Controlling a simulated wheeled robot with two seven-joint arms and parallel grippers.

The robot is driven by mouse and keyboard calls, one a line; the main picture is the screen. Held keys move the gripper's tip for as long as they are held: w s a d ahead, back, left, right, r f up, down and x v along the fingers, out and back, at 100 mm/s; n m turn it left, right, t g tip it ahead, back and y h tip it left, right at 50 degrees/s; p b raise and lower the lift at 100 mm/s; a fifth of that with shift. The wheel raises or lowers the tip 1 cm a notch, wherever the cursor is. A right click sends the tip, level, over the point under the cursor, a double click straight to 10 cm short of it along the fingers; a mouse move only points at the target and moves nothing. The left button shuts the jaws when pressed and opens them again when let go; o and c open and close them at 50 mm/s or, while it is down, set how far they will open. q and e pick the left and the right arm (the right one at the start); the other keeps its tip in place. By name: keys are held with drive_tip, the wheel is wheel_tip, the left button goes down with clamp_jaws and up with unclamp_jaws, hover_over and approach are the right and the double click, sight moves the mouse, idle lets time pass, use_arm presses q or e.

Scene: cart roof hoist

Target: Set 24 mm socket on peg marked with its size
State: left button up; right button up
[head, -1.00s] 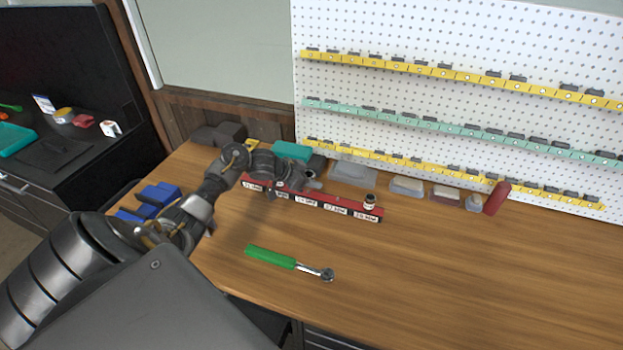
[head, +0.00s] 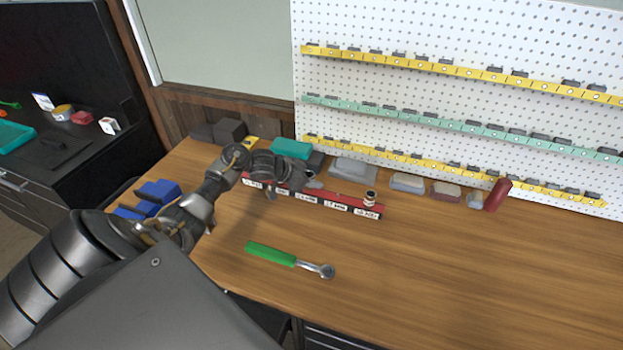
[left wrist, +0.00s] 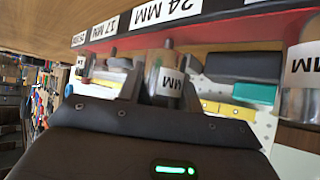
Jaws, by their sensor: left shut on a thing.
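My left gripper (head: 290,187) is shut on a grey metal socket (left wrist: 163,76) with a white label; only "MM" shows of its marking. In the left wrist view the socket is close to the red-and-black rail, beside a label reading "24 MM" (left wrist: 173,11); I cannot tell whether it touches a peg. The red rail (head: 338,201) lies on the bench with several white size labels on its front. Another socket (head: 370,199) stands near its right end. A large labelled socket (left wrist: 301,75) shows at the right of the left wrist view. My right gripper is out of view.
A green-handled ratchet (head: 270,254) lies in front of the rail. Blue blocks (head: 157,193) are at the bench's left. The bench's right front is clear.

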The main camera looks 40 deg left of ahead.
use_arm(q)
drive_tip(key=shift+f+b, duration=0.4)
drive_tip(key=shift+f, duration=0.4)
drive_tip(key=o, duration=1.1)
drive_tip(key=b+v, duration=0.2)
drive_tip(key=v, duration=0.9)
drive_tip(key=shift+d+f, duration=0.1)
